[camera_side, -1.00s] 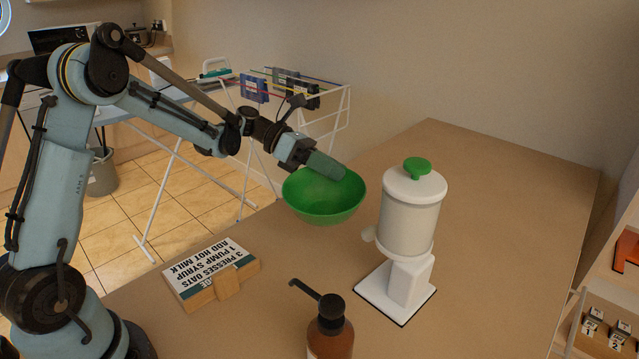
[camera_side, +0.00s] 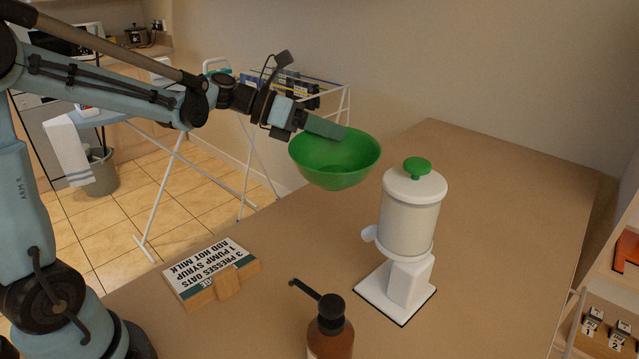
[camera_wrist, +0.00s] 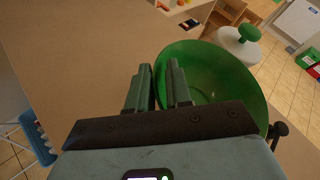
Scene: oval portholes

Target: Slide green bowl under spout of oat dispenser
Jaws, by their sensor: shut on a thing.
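The green bowl (camera_side: 335,172) hangs from my gripper (camera_side: 338,131) and appears to be clear of the counter, behind and to the left of the oat dispenser. In the wrist view my fingers (camera_wrist: 159,88) straddle the wall of the bowl (camera_wrist: 225,85), which looks empty. The oat dispenser (camera_side: 408,225) is white with a green knob and stands upright on a white base.
A recipe sign (camera_side: 212,272) on a wooden stand lies left on the counter (camera_side: 490,220). A brown pump bottle (camera_side: 330,335) stands at the front, its nozzle pointing left. A drying rack stands behind the counter. Counter between sign and dispenser is clear.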

